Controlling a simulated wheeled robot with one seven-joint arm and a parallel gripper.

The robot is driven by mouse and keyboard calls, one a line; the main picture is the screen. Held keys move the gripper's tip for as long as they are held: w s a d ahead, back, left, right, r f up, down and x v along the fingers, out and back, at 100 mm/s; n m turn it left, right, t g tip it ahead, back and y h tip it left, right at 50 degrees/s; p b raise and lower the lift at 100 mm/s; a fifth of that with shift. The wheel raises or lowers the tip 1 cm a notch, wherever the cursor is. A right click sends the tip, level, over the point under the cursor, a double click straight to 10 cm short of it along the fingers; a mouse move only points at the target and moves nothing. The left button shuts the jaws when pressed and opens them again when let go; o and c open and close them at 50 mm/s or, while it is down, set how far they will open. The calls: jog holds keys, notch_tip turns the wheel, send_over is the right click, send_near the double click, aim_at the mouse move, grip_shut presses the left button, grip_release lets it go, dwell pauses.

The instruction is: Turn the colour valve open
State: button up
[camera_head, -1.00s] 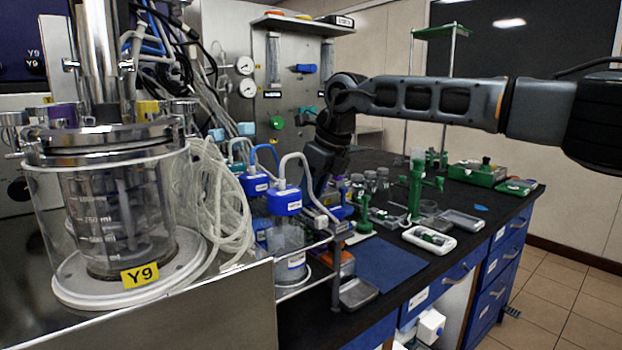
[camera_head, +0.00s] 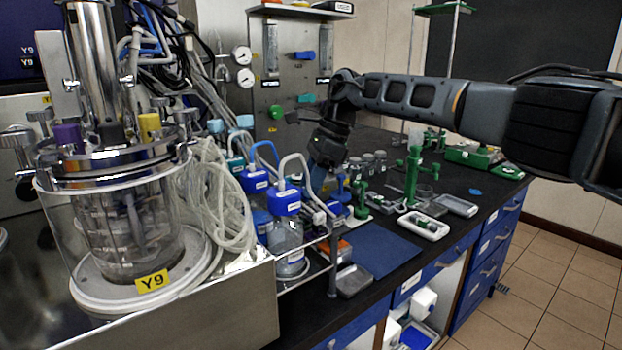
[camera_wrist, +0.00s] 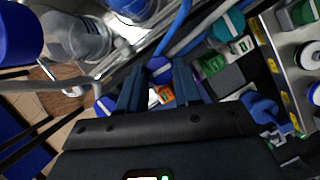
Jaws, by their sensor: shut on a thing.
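My gripper reaches down behind the bottles with blue caps (camera_head: 285,200) in the head view; its fingertips are hidden there by tubes and caps. In the wrist view my gripper (camera_wrist: 160,72) has its two fingers around a small blue and white part (camera_wrist: 158,68), mostly covered by the fingers. I cannot tell for sure whether this part is the colour valve. On the steel panel at the back are a blue handle (camera_head: 305,56), a green knob (camera_head: 277,112) and a teal handle (camera_head: 306,98), all apart from my gripper.
A glass vessel labelled Y9 (camera_head: 130,225) stands at left with coiled clear tubing (camera_head: 220,195) beside it. Tubes arch close to my gripper. A blue mat (camera_head: 380,250), a white tray (camera_head: 424,226) and a green stand (camera_head: 414,175) are on the black bench.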

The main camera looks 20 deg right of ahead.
jog(key=shift+w+n, duration=0.1)
jog(key=shift+n, duration=0.2)
dwell(0.4)
jog(key=o, duration=1)
jog(key=shift+o, duration=0.2)
jog(key=v, duration=0.7)
jog(key=shift+r+b, duration=0.35)
jog(key=shift+r, duration=0.05)
jog(key=shift+d, duration=0.1)
